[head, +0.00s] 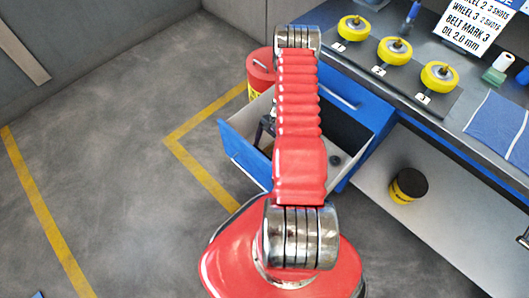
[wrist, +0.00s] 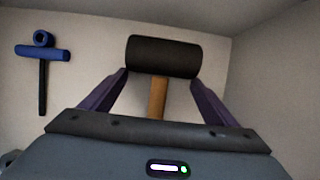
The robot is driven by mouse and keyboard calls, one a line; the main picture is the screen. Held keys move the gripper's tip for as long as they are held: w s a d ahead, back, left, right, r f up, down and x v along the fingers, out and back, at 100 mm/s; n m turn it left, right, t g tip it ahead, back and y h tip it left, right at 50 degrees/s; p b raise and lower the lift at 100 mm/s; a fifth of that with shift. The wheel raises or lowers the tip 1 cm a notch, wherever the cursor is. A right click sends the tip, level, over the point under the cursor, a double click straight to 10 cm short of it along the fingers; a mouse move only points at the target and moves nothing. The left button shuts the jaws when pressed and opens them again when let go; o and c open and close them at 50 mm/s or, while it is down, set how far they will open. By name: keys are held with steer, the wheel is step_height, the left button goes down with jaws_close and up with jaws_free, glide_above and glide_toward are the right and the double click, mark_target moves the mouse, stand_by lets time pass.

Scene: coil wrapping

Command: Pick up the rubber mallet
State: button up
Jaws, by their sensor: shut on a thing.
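The rubber mallet has a black cylindrical head (wrist: 150,56) and a wooden handle (wrist: 157,99), both in the wrist view. My gripper (wrist: 159,80) is shut on the mallet. Its two dark purple fingers stand on either side, with the handle running between them and the head lying across the far end. Exactly where the fingertips touch is not clear. In the head view my red arm reaches over an open blue drawer (head: 238,157) and hides most of my gripper and the mallet.
A blue-headed tool (wrist: 42,54) with a dark handle and a blue ring lies at left in the wrist view. A small dark round thing (head: 335,160) lies in the drawer. A red can (head: 261,68) stands behind it. The workbench (head: 400,85) with yellow wheels is at right.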

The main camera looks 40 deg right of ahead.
steer(key=c, duration=0.7)
steer(key=shift+o, duration=0.2)
step_height(320, 180, up, 10)
stand_by(0.5)
stand_by(0.5)
